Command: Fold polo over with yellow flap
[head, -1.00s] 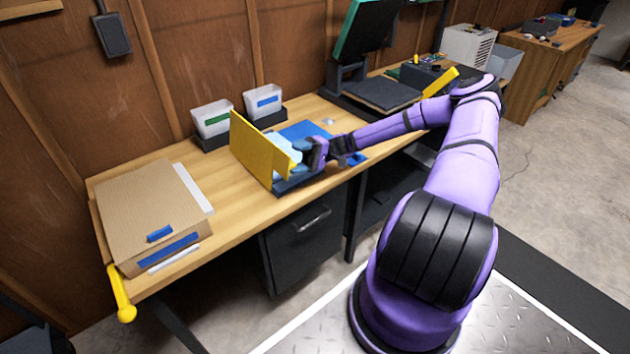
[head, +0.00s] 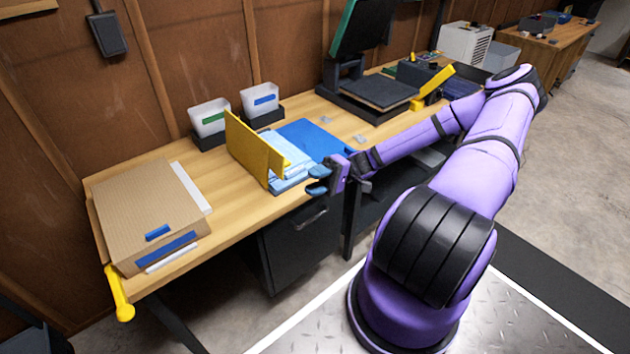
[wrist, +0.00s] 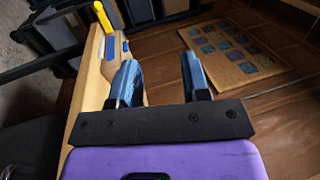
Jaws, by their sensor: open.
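The yellow flap (head: 254,150) stands roughly upright at the left of the folding board on the workbench. The light blue polo (head: 289,172) lies on the board just right of the flap, partly hidden behind it. The board's blue panel (head: 312,138) lies flat to the right and behind. My gripper (head: 318,180) is open and empty at the bench's front edge, right of the polo and apart from the flap. In the wrist view its two blue fingers (wrist: 162,82) are spread with nothing between them; the polo is not recognisable there.
A cardboard box (head: 150,205) sits on the bench's left end, with a yellow handle-like part (head: 119,293) at the corner. Two white bins (head: 210,117) stand at the back. A dark press-like machine (head: 378,92) stands to the right. Bare bench lies between box and flap.

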